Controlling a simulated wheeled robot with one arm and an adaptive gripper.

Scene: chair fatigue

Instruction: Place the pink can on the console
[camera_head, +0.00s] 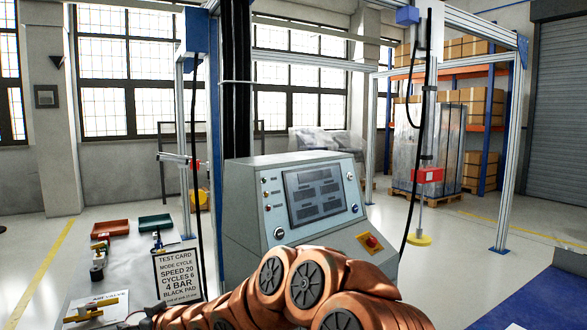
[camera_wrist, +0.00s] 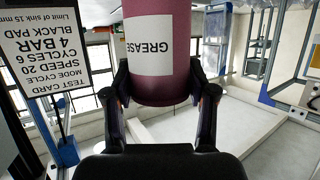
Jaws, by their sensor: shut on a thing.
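The pink can (camera_wrist: 182,72) is dark pink with a white label reading GREASE. In the wrist view it sits between the two fingers of my gripper (camera_wrist: 160,92), which is shut on it. The wrist picture is upside down, and the can's far end is cut off by the frame edge. The console (camera_head: 240,205) is a grey cabinet with a sloped front, a dark screen, several buttons and a red stop knob on a yellow plate. It stands mid-picture in the head view, partly behind my copper-coloured arm. The can and my gripper cannot be made out in the head view.
A test card (camera_head: 178,275) stands left of the console, on a bench (camera_head: 85,300) with a red tray (camera_head: 110,228), a green tray (camera_head: 155,222) and small fittings. Frame posts and a hanging cable rise around the console. Shelves with boxes (camera_head: 475,103) stand at the back right.

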